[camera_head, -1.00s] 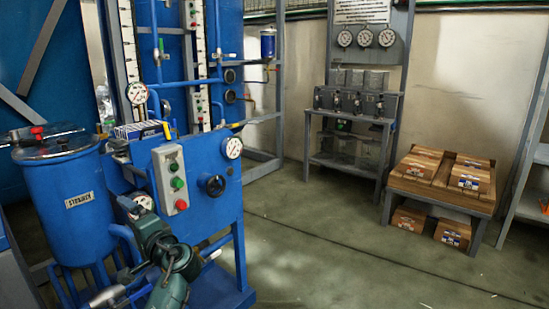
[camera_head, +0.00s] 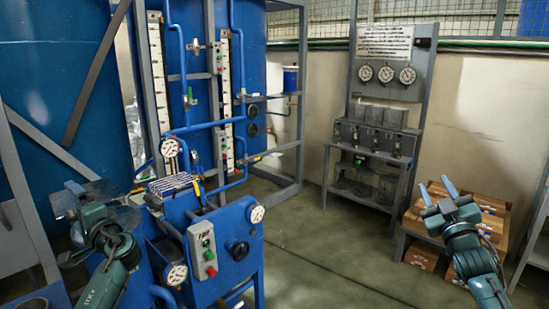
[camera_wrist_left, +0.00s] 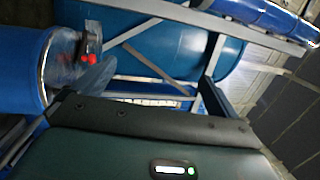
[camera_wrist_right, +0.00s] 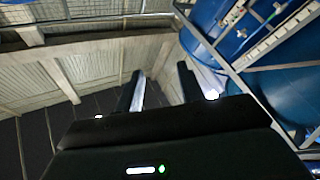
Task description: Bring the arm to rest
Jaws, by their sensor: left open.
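My left arm comes in at the lower left of the head view. Its gripper (camera_head: 82,198) is raised in front of the blue tank, left of the blue control stand, and looks partly blurred. In the left wrist view its jaws (camera_wrist_left: 150,78) are apart with nothing seen between them. The right wrist view also shows these fingers (camera_wrist_right: 162,85) apart, with floor and wall beyond.
The blue control stand (camera_head: 225,245) with buttons and gauges is right of my left arm. A blue drum with a red knob on its lid (camera_wrist_left: 22,70) is close to the left gripper. A gauge rack (camera_head: 385,75) stands at the back. The floor between (camera_head: 330,250) is clear.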

